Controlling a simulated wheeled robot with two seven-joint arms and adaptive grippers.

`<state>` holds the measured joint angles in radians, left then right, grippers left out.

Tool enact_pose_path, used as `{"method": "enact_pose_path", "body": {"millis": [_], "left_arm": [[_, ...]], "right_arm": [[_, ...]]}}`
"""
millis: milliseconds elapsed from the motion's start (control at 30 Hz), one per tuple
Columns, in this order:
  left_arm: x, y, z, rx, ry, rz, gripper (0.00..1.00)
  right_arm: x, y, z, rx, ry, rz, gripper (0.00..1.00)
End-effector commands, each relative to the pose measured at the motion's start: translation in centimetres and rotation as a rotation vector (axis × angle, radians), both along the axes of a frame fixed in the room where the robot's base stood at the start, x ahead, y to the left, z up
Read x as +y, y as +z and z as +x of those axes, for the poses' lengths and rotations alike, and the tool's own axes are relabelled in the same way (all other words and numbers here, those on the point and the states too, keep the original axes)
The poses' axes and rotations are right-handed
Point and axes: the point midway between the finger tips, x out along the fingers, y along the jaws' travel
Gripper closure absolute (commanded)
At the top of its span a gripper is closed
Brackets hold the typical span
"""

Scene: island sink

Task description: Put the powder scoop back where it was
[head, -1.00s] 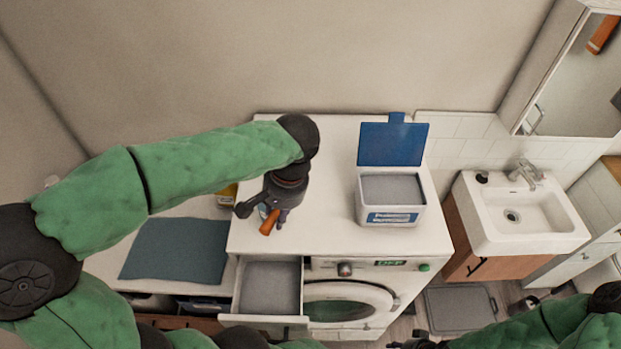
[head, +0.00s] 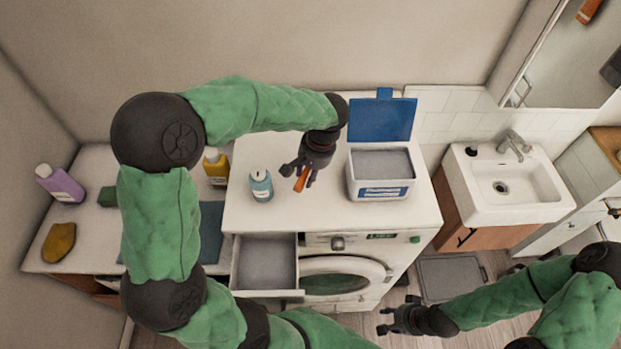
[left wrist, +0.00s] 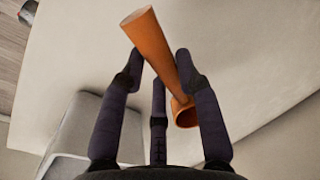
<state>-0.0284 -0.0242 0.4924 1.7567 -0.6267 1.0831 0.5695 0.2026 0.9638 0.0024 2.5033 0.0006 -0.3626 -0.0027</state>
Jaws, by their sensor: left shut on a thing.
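The orange powder scoop (head: 300,181) is held by my left gripper (head: 303,172), above the white washing machine top and left of the powder box. In the left wrist view, the scoop (left wrist: 160,45) is between the fingers of my left gripper (left wrist: 158,68), tilted, with its handle towards the top and its cup near the palm. The white powder box (head: 381,191) stands on the machine's right side with its blue lid (head: 382,119) open and grey powder (head: 382,163) inside. My right gripper (head: 384,321) is open and empty, low in front of the machine.
A blue bottle (head: 261,186) stands left of my left gripper. A yellow bottle (head: 216,168) and a purple bottle (head: 64,185) stand on the left counter. A sink (head: 510,195) is at the right.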

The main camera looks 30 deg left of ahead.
Motion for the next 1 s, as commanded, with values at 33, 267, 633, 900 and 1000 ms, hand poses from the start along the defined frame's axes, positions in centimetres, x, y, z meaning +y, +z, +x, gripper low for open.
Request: {"method": "enact_pose_path", "body": {"millis": [33, 267, 633, 900, 1000], "left_arm": [[0.0, -0.3, 0.2, 0.001, 0.0, 0.0, 1.0], [-0.1, -1.6, 0.9, 0.003, 0.001, -0.001, 1.0], [-0.1, -4.2, 0.9, -0.001, 0.0, -0.001, 1.0], [-0.1, -4.5, 0.9, 0.0, 0.0, -0.001, 0.56], [-0.1, -4.5, 0.9, 0.0, 0.0, -0.001, 0.43]], "right_arm": [[0.0, 0.0, 0.0, 0.0, 0.0, 0.0, 0.6], [0.0, 0.2, 0.0, 0.0, 0.0, 0.0, 0.6], [0.0, 0.6, 0.0, 0.0, 0.0, 0.0, 0.6], [0.0, 0.2, 0.0, 0.0, 0.0, 0.0, 0.6], [0.0, 0.2, 0.0, 0.0, 0.0, 0.0, 0.6]]}}
